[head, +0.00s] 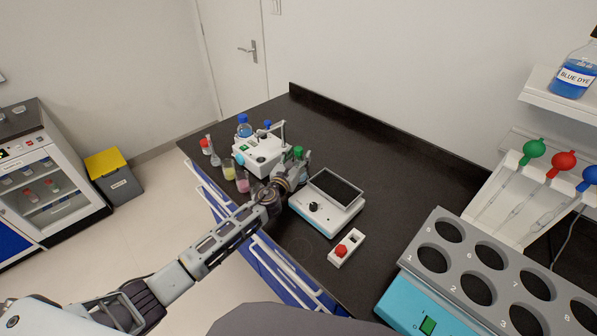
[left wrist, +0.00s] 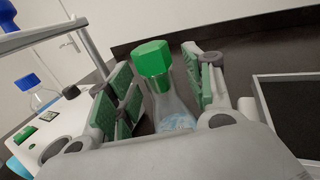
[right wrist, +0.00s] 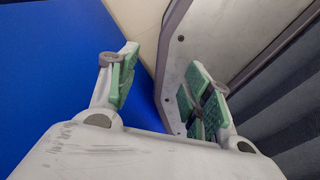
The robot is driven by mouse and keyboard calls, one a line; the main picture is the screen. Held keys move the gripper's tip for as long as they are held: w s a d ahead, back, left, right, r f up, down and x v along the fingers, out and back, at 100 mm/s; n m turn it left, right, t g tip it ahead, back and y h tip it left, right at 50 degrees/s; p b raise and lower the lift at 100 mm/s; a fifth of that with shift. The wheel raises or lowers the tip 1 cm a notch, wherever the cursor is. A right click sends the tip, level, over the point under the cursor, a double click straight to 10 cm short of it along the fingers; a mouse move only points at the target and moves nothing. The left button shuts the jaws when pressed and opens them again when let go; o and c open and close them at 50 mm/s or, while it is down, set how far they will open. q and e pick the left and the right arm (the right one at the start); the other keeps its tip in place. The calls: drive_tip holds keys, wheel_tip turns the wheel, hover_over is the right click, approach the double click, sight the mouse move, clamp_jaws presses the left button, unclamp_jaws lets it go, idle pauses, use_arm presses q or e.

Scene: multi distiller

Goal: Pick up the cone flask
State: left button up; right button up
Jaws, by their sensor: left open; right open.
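The cone flask (left wrist: 172,105) is clear, with a green cap (left wrist: 152,60), and stands upright on the black bench. In the head view its green cap (head: 298,152) shows just beyond my left gripper (head: 290,172), which hides most of its body. In the left wrist view my left gripper (left wrist: 160,88) is open, with its green-padded fingers on either side of the flask. Whether the pads touch the glass is hard to tell; a gap shows on the left side. My right gripper (right wrist: 165,85) is open and empty, low beside a blue panel and a grey panel.
A white device (head: 262,155) with blue-capped bottles stands left of the flask. A white scale-like device (head: 328,202) stands close on its right. Small beakers of yellow (head: 228,172) and pink (head: 243,182) liquid sit near the bench edge. The bench behind is clear.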

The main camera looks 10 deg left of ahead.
use_arm(q)
drive_tip(key=shift+w, duration=0.3)
use_arm(e)
drive_tip(key=shift+a, duration=0.4)
use_arm(q)
drive_tip(key=c, duration=0.9)
drive_tip(key=shift+c, duration=1.1)
clamp_jaws()
use_arm(e)
drive_tip(key=shift+d, duration=0.65)
